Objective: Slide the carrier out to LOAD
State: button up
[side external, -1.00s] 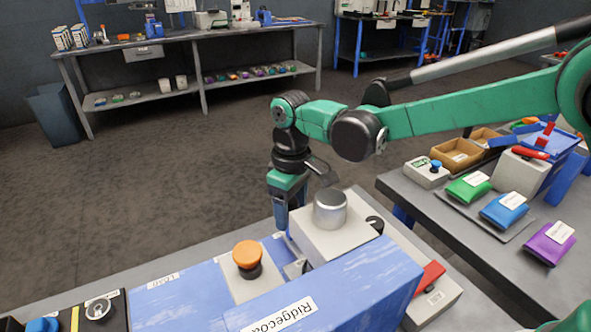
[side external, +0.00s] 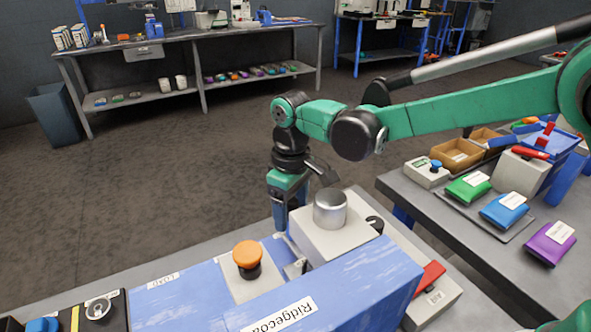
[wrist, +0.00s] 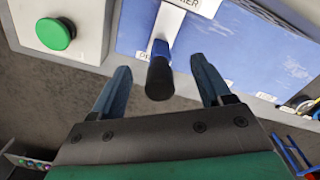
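My gripper (side external: 283,222) points down behind the blue machine with the Ridgecoat label. In the wrist view my gripper (wrist: 161,66) is open, one finger on each side of a black-tipped handle (wrist: 160,78). The fingers stand apart from the handle, with gaps on both sides. The handle joins a pale metal bar (wrist: 168,24) under a white label ending in "RIER", on a blue panel (wrist: 225,45). A LOAD label (side external: 166,281) lies on the blue top at the left in the side view. The carrier's body cannot be made out clearly.
A green button (wrist: 55,34) on a pale box is left of the handle. An orange mushroom knob (side external: 248,255) and a silver cylinder (side external: 330,208) stand on the machine near my gripper. A side table (side external: 440,213) with coloured sacks is at the right.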

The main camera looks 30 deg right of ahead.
jog(key=shift+r, duration=0.1)
dwell(0.5)
jog(key=shift+r, duration=3.9)
